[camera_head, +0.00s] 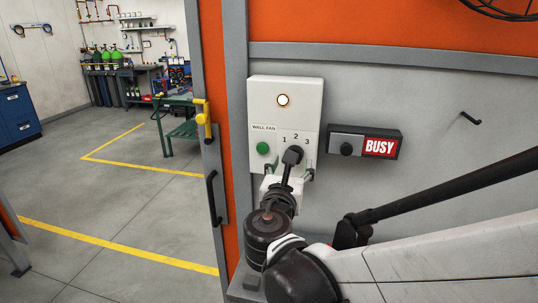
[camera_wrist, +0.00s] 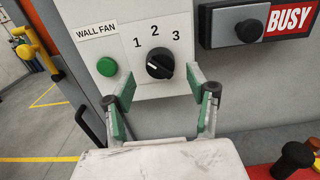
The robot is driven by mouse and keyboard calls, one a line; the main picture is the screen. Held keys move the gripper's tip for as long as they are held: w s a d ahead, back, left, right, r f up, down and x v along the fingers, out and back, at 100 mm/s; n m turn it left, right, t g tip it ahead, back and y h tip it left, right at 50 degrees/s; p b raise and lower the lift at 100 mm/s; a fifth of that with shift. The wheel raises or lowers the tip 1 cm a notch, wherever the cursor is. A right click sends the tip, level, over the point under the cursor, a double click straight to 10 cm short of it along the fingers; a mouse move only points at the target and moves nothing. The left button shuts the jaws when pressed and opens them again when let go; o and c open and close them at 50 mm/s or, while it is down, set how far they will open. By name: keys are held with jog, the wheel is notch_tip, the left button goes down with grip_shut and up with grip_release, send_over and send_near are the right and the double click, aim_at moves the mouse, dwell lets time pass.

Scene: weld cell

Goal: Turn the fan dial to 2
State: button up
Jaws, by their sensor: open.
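The fan dial (camera_wrist: 160,66) is a round black knob on a white panel (camera_wrist: 190,45) labelled WALL FAN, under the numbers 1, 2 and 3. Its raised grip slants from upper left to lower right in the wrist view; I cannot tell which number it is set to. In the head view the dial (camera_head: 293,155) shows just above my gripper (camera_head: 287,175). My gripper (camera_wrist: 160,88) is open and empty, its green-padded fingers spread left and right below the dial, apart from it.
A green button (camera_wrist: 107,67) sits left of the dial. A round lamp (camera_head: 283,100) is higher on the panel. Right of it is a BUSY sign box (camera_head: 365,142) with a black knob. An orange-edged door frame with a black handle (camera_head: 213,198) stands to the left.

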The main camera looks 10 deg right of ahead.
aim_at(295, 148)
jog(key=shift+x, duration=1.8)
jog(key=shift+c, duration=0.3)
jog(key=c, duration=1.1)
